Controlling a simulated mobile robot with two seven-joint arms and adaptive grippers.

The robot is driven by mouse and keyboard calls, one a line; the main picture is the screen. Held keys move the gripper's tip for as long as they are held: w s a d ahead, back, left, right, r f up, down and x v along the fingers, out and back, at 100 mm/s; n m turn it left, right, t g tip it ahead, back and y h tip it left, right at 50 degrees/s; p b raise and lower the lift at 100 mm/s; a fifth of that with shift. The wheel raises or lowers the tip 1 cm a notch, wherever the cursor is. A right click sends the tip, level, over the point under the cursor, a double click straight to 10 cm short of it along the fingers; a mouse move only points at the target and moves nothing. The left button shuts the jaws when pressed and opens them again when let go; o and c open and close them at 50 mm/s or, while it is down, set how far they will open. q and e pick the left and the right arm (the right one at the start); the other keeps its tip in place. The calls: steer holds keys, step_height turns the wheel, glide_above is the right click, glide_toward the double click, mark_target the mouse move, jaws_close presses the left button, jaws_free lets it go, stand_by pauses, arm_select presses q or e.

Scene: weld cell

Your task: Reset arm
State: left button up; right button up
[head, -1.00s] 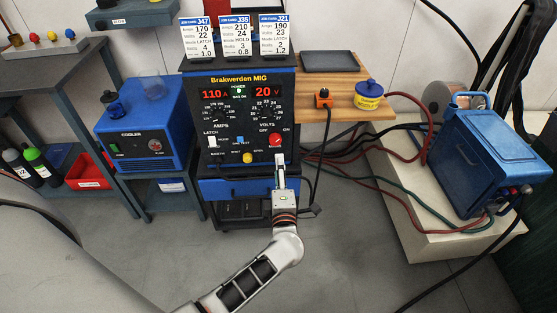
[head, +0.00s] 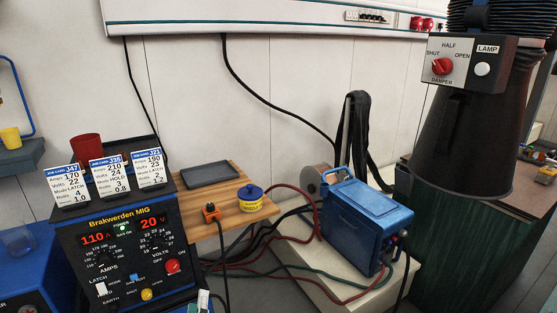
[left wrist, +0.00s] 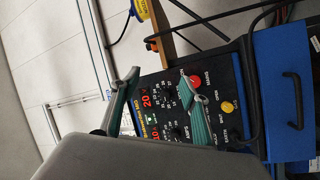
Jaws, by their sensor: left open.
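My left gripper (left wrist: 161,76) is open and empty in the left wrist view, its two green-grey fingers spread in front of the welder's control panel. In the head view only a small pale piece of my left gripper (head: 203,301) shows at the bottom edge, by the lower right of the welder. The Brakwerden MIG welder (head: 122,216) stands at the lower left with 110 A and 20 V lit. Its red mains knob (head: 172,267) also shows beside a finger in the left wrist view (left wrist: 196,81). I cannot tell whether the finger touches the panel. My right gripper is not in view.
Job cards (head: 110,175) stand on the welder. A wooden shelf (head: 222,222) holds a dark tray (head: 210,174) and a blue-yellow tub (head: 250,198). A blue wire-feeder case (head: 368,225) sits among cables. A dark extraction hood (head: 465,130) with a damper panel (head: 462,62) hangs right.

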arm_select(q)
steer(key=s+d+f+m+g+h+p, duration=0.2)
steer(key=s+d+m+h, duration=0.1)
steer(key=s+m, duration=0.3)
steer(key=s+d+f+m+g+h+p, duration=0.2)
steer(key=s+m+h, duration=0.2)
steer(key=s+m, duration=0.2)
steer(key=s+a+f+m+g+y+p, duration=0.1)
steer(key=s+a+f+m+g, duration=0.2)
steer(key=s, duration=0.9)
step_height(320, 180, down, 3)
steer(key=m+g, duration=0.1)
steer(key=m, duration=0.1)
steer(key=shift+s+a+m+g+y+p, duration=0.2)
steer(key=shift+s+m+g+y+p, duration=0.1)
steer(key=shift+m+g, duration=0.1)
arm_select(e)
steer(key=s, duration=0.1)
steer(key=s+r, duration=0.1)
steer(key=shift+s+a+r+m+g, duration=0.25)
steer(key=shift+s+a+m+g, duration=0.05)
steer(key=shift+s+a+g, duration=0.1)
arm_select(q)
steer(key=shift+w, duration=0.1)
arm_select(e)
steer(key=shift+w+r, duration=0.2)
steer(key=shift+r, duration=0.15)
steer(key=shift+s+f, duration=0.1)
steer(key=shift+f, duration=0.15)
